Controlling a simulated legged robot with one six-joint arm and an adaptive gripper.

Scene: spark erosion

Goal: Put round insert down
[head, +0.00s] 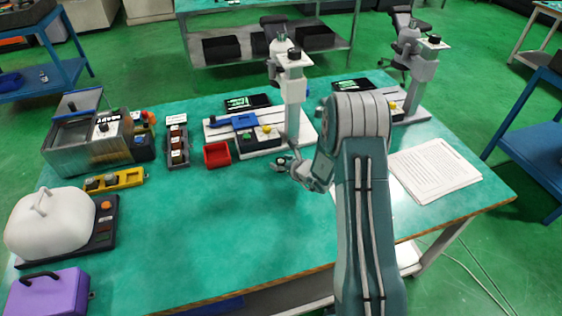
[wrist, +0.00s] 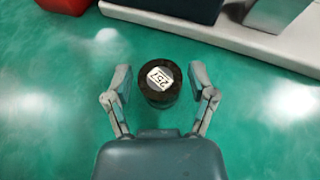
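The round insert (wrist: 160,83) is a short dark cylinder with a white numbered label on its top, seen from above in the wrist view. My gripper (wrist: 160,88) has one finger on each side of it, with a narrow strip of green showing between each finger and the insert. The fingers look open around it and not touching. In the head view my gripper (head: 287,163) is low over the middle of the green table (head: 220,235), in front of the left instrument stand. The insert is too small there to make out clearly. Its underside is hidden.
A small red bin (head: 217,154) stands left of my gripper. Behind are two instrument stands (head: 290,95). Papers (head: 435,170) lie at the right. A metal tank (head: 85,145), a white-covered device (head: 50,222) and a purple box (head: 48,293) line the left. The front middle is clear.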

